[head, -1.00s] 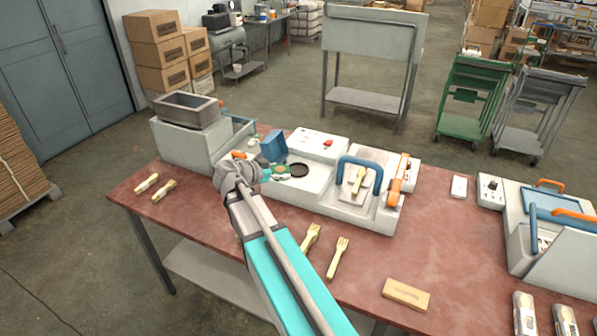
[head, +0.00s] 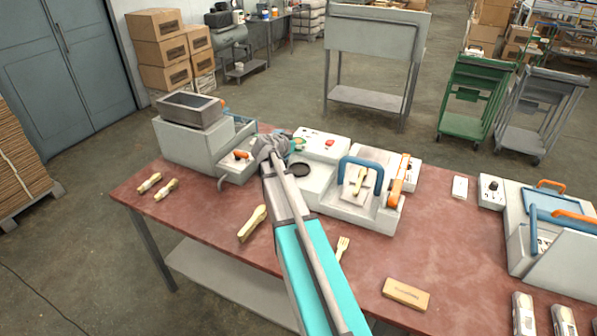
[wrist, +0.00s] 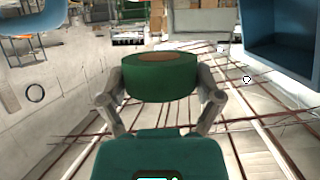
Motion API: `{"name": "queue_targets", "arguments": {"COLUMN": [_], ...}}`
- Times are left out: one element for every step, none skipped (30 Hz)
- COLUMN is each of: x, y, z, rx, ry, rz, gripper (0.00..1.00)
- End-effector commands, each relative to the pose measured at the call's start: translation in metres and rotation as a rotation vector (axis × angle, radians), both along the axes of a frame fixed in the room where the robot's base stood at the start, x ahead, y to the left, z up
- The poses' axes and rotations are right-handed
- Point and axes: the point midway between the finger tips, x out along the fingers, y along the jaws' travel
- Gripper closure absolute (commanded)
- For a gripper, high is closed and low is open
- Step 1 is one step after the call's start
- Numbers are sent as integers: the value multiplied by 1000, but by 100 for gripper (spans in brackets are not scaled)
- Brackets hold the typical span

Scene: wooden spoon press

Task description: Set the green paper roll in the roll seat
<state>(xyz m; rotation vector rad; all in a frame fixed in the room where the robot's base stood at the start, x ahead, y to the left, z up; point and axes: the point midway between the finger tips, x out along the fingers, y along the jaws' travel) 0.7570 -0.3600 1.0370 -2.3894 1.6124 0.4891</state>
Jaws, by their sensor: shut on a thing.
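The green paper roll (wrist: 160,78), with a brown core, sits between the two fingers of my gripper (wrist: 160,85) in the wrist view. The fingers are shut on its sides and its flat top faces up. In the head view my gripper (head: 288,147) is over the grey-white machine on the table, and the arm hides most of the roll. A dark round ring (head: 300,170) lies on the machine just below and right of the gripper; I cannot tell whether it is the roll seat. The roll appears raised and apart from it.
A press with a blue handle (head: 361,172) stands right of the gripper. A grey bin (head: 190,110) sits on a housing at left. Wooden cutlery (head: 252,223) and a wooden block (head: 406,294) lie on the red table (head: 200,215). A second machine (head: 550,235) stands far right.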

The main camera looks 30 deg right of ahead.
Motion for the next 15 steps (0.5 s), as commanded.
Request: {"name": "queue_targets", "arguments": {"x": [5, 7, 9, 9, 10, 11, 11, 11, 10, 10, 10, 10, 10, 10, 10], "y": [-8, -11, -14, -16, -17, -18, -18, -18, -18, -18, -18, -18, -18, -18, -18], "z": [1, 2, 2, 2, 3, 3, 3, 3, 3, 3, 3, 3, 3, 3, 2], "rx": [-3, -4, -4, -6, -6, -7, -7, -7, -7, -7, -7, -7, -7, -7, -7], "ry": [-1, -2, -3, -3, -4, -4, -4, -4, -4, -4, -4, -4, -4, -3, -3], "rz": [12, 18, 26, 30, 34, 36, 38, 38, 38, 38, 38, 38, 38, 37, 37], "gripper": [61, 61, 61, 61, 61, 61, 61, 61, 61, 61, 61, 61, 61, 61, 61]}}
